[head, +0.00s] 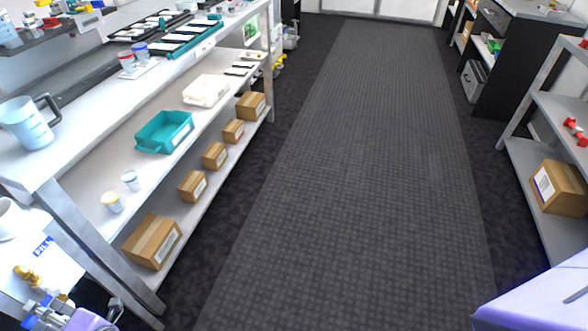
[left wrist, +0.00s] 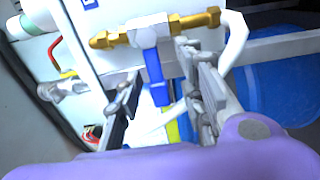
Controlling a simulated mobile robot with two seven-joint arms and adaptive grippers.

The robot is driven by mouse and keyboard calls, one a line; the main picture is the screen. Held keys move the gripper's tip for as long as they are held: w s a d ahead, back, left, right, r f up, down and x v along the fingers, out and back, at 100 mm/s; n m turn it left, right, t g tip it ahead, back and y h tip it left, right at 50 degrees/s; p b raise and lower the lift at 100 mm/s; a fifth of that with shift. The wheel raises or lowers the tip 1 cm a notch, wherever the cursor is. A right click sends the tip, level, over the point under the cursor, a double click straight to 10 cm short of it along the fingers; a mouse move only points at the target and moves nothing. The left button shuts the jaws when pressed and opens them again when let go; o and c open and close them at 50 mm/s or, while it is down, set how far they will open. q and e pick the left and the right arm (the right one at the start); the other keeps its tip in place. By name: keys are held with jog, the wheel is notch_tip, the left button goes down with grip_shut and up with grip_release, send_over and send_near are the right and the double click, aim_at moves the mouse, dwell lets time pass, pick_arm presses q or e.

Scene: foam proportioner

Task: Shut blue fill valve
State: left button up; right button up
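The blue fill valve shows in the left wrist view as a blue lever (left wrist: 155,78) below a brass fitting (left wrist: 155,32). The lever points down the picture, across the line of the brass fitting. My left gripper (left wrist: 160,72) is open, with one grey finger on each side of the lever. A gap shows on the left side; contact on the right side is hard to tell. In the head view my left gripper (head: 62,305) is at the bottom left corner by the brass fitting (head: 28,274), under a blue FILL label (head: 42,246). My right gripper is out of view.
A red-handled valve (left wrist: 62,58) and a hose lie left of the lever in the left wrist view; a blue drum (left wrist: 265,95) is at right. In the head view, a shelved bench (head: 75,165) stands just beyond the valve. The aisle floor (head: 340,190) is clear.

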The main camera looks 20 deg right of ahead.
pick_arm(q)
jog(key=v, duration=1.2)
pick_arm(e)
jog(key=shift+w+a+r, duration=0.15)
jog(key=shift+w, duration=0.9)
pick_arm(q)
jog(key=shift+r, duration=0.1)
